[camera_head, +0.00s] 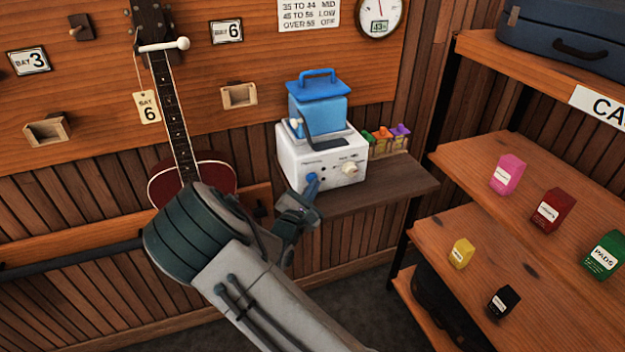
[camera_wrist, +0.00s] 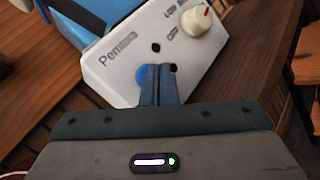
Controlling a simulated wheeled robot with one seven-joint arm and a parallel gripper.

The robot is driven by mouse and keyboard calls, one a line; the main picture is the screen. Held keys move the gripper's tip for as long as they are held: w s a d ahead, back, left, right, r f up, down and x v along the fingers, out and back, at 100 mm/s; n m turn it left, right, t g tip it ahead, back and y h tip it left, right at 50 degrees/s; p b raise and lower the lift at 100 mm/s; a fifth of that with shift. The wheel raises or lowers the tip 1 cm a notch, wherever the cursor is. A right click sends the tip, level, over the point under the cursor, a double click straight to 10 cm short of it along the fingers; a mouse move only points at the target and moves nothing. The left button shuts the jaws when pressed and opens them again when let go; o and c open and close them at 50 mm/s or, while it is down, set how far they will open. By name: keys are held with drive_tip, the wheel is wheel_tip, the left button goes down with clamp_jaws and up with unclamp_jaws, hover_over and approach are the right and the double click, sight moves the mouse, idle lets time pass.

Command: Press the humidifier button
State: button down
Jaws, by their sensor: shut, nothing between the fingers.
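The humidifier (camera_head: 320,160) is a white box with a blue tank (camera_head: 318,105) on top, standing on a small wooden shelf. Its front panel (camera_wrist: 120,70) shows in the wrist view, with a cream knob (camera_wrist: 195,24) at the right and small dark holes. A round blue button (camera_wrist: 141,78) sits low on the panel, partly hidden behind my fingers. My gripper (camera_head: 312,183) is shut and empty, with its fingertips (camera_wrist: 158,70) at the panel, over the right part of the blue button. I cannot tell whether they touch it. In the head view the fingers largely cover the button.
A shelving unit (camera_head: 490,240) with several small boxes stands at right.

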drive_tip(key=shift+w+a, duration=0.1)
drive_tip(key=shift+w, duration=0.05)
idle(0.3)
drive_tip(key=shift+s+d, duration=0.3)
drive_tip(key=shift+s, duration=0.6)
drive_tip(key=s+d, duration=0.2)
drive_tip(key=s, duration=0.3)
drive_tip(key=shift+s, duration=0.35)
idle(0.9)
